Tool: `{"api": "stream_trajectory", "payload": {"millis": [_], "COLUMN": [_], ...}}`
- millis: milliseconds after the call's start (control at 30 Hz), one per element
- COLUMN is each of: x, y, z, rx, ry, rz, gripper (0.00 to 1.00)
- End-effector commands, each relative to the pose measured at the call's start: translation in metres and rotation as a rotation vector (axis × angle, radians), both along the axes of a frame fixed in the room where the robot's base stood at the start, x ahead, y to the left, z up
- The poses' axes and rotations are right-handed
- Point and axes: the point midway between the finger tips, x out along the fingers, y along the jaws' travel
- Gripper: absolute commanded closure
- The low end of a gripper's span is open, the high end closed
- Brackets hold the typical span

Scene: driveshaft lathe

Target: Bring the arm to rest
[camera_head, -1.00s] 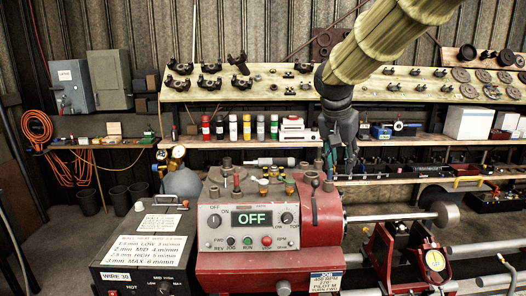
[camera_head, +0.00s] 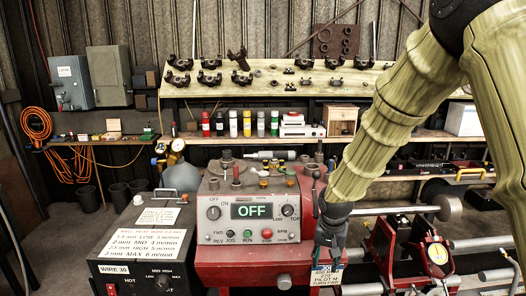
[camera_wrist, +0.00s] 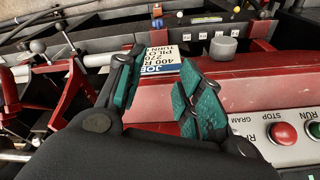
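My gripper (camera_head: 330,236) hangs below my sleeved arm, just right of the red lathe headstock (camera_head: 240,265) in the head view. In the wrist view my gripper (camera_wrist: 155,88) shows its teal finger pads spread apart, with nothing between them. Beyond the pads are the white and blue job label (camera_wrist: 160,62) and the red lathe body (camera_wrist: 240,80). The red stop button (camera_wrist: 282,134) is at the right of the wrist view. The lathe's display (camera_head: 252,211) reads OFF.
A black wire-feed box (camera_head: 140,255) stands left of the lathe. A metal shaft (camera_head: 395,211) and red supports (camera_head: 415,250) lie to the right. A shelf (camera_head: 300,85) with parts, and cans below it, runs along the back wall.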

Motion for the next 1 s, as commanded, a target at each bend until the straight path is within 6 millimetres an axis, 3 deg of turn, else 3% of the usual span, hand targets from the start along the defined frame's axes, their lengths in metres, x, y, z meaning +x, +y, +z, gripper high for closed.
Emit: {"api": "stream_trajectory", "payload": {"millis": [33, 100, 267, 500, 800, 1000], "x": [-0.012, -0.026, -0.067, -0.143, -0.255, -0.334], "y": [0.001, 0.002, 0.002, -0.001, -0.014, -0.026], "z": [-0.032, -0.066, -0.144, -0.247, -0.344, -0.388], "rx": [0.011, 0.026, 0.057, 0.084, 0.08, 0.054], "ry": [0.019, 0.031, 0.061, 0.096, 0.133, 0.159], "rz": [0.015, 0.038, 0.087, 0.151, 0.22, 0.27], "gripper": [0.63, 0.63, 0.63, 0.63, 0.63, 0.63]}}
